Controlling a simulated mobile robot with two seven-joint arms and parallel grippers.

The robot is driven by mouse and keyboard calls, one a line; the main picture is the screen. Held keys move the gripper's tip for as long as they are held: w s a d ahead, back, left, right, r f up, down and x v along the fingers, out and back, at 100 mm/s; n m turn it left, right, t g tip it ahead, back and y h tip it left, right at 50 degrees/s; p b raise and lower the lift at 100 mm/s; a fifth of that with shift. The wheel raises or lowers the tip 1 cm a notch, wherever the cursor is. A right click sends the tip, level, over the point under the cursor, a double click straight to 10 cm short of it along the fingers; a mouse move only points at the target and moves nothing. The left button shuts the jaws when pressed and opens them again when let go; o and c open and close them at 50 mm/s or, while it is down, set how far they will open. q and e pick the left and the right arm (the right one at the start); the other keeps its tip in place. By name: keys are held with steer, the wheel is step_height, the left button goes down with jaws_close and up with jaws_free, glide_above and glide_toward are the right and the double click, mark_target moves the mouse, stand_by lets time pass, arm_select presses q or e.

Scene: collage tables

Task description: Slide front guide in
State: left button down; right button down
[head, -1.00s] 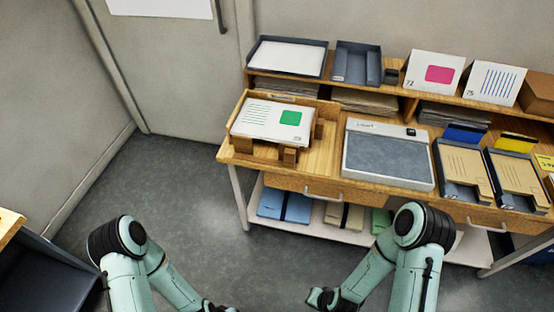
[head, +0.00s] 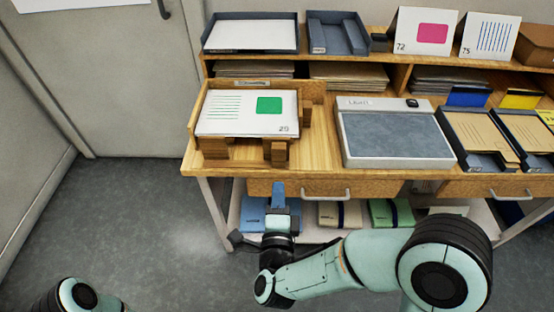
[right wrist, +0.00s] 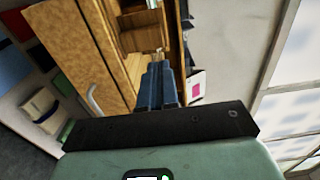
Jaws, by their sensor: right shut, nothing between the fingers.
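Another block (head: 305,112) is at the right side. My right gripper (head: 279,187) is shut and empty, pointing up at the tray from below and in front of the table edge. Its fingers also show in the right wrist view (right wrist: 160,78). My left gripper is out of view.
A grey light panel (head: 395,135) lies right of the tray. A drawer handle (head: 326,194) projects from the table front near my right gripper. Dark trays (head: 480,140) stand at the right. A raised shelf (head: 330,62) runs behind.

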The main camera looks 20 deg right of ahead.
mark_target(279, 151)
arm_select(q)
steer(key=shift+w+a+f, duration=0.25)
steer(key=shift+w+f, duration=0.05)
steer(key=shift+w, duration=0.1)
arm_select(e)
steer(key=x, duration=1)
steer(key=shift+w+f, duration=0.1)
steer(key=shift+w, duration=0.1)
arm_select(q)
steer(key=shift+b, duration=0.3)
